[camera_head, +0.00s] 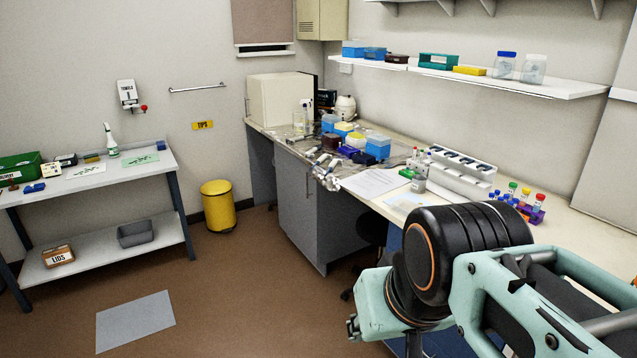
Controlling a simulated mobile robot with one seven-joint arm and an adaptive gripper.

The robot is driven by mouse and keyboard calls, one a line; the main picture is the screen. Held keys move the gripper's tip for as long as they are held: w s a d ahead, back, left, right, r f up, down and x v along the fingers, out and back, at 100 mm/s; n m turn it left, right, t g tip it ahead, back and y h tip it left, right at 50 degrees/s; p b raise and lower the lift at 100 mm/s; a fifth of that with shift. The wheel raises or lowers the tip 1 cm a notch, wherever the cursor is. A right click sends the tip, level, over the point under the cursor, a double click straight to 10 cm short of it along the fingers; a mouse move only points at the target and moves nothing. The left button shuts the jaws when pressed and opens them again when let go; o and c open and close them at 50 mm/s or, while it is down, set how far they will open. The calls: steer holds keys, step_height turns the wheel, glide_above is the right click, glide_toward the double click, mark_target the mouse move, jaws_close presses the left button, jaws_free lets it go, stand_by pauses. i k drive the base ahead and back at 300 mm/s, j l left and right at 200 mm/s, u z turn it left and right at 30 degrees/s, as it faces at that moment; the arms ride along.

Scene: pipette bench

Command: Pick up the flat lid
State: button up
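I cannot pick out a flat lid for certain in the head view. A brown box labelled LIDS (58,256) sits on the lower shelf of the side table at the left; its contents are too small to make out. A flat grey rectangle (136,320) lies on the floor in front of that table; I cannot tell if it is a lid or a mat. My arm fills the lower right, in front of the bench. I cannot make out my gripper's fingers.
The side table (160,172) stands left, with a grey tray (135,234) on its lower shelf. A yellow bin (218,206) stands between it and the cluttered bench (590,240). Brown floor is open between them. A wall shelf (560,90) hangs above the bench.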

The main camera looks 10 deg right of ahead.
mark_target(403, 206)
steer(key=i+l+u, duration=0.1)
steer(key=i+u, duration=0.25)
steer(key=i, duration=0.75)
steer(key=i+z, duration=0.25)
steer(key=i, duration=0.25)
steer(key=i+j+z, duration=0.3)
steer(key=i, duration=0.15)
steer(key=i+z, duration=0.2)
steer(key=z, duration=0.25)
steer(key=i+z, duration=0.15)
steer(key=z, duration=0.25)
steer(key=i+z, duration=0.2)
steer(key=z, duration=0.25)
steer(key=i+j+z, duration=0.15)
steer(key=z, duration=0.3)
steer(key=i+j+z, duration=0.25)
steer(key=i, duration=0.1)
